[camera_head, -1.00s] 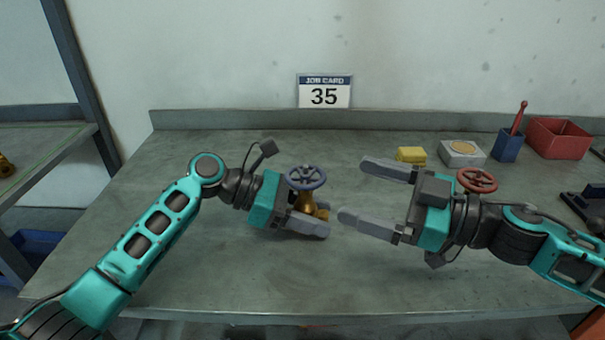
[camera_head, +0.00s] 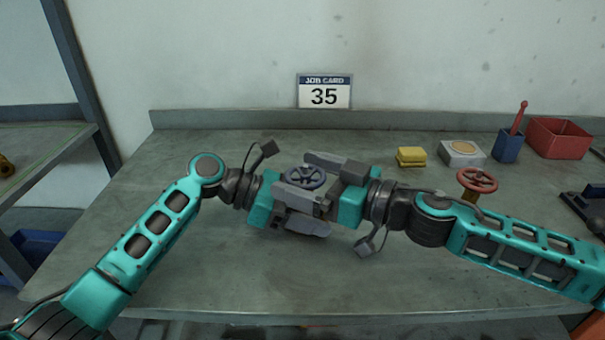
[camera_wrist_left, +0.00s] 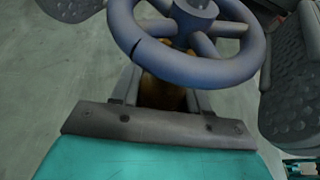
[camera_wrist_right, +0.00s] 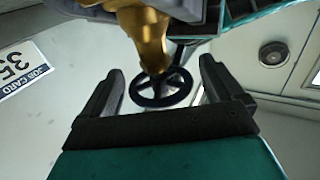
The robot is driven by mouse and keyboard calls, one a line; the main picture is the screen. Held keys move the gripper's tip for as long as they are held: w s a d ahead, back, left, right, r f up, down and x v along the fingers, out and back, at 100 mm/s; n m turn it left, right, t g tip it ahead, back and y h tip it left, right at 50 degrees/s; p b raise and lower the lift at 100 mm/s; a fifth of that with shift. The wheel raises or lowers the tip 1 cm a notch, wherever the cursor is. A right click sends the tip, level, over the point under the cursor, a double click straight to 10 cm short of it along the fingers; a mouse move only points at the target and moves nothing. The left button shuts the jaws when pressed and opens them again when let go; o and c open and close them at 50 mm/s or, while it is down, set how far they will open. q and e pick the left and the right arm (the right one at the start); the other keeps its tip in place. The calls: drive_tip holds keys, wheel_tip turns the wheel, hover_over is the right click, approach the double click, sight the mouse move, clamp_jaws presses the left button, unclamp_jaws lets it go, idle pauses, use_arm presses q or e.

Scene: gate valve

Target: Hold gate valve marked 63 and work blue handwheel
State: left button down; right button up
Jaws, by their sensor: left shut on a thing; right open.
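The blue handwheel (camera_head: 305,186) tops a valve in the middle of the bench. In the left wrist view the handwheel (camera_wrist_left: 190,65) is close, with part of the brass body (camera_wrist_left: 160,93) under it. My left gripper (camera_head: 318,218) is shut on the valve body below the wheel. My right gripper (camera_head: 292,174) is open, with one finger on each side of the handwheel. In the right wrist view the wheel (camera_wrist_right: 137,97) lies between the spread fingers, with gaps on both sides. No marking 63 shows.
A job card (camera_head: 324,97) on the wall reads 35. A red handwheel (camera_head: 478,180) stands behind my right arm. A yellow block (camera_head: 411,157), grey box (camera_head: 462,156), blue holder (camera_head: 507,147) and red bin (camera_head: 560,138) are back right. The bench's front left is clear.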

drive_tip(key=shift+w+a, duration=0.15)
drive_tip(key=shift+a, duration=0.1)
drive_tip(key=shift+c, duration=0.3)
drive_tip(key=c, duration=1)
drive_tip(key=shift+m+t+h, duration=0.4)
drive_tip(key=shift+t, duration=0.1)
drive_tip(key=m+t+h, duration=0.4)
drive_tip(key=t+h, duration=0.1)
drive_tip(key=shift+a+m, duration=0.1)
drive_tip(key=shift+m, duration=0.3)
drive_tip(key=m+t+h, duration=0.1)
drive_tip(key=h, duration=0.1)
drive_tip(key=m+t+h, duration=0.1)
drive_tip(key=m+h, duration=0.1)
drive_tip(key=m+t+h, duration=0.1)
drive_tip(key=h, duration=0.2)
drive_tip(key=shift+w+d+m, duration=0.15)
drive_tip(key=shift+d+m, duration=0.1)
drive_tip(key=shift+m, duration=0.15)
drive_tip(key=shift+d+h, duration=0.1)
drive_tip(key=shift+h, duration=0.3)
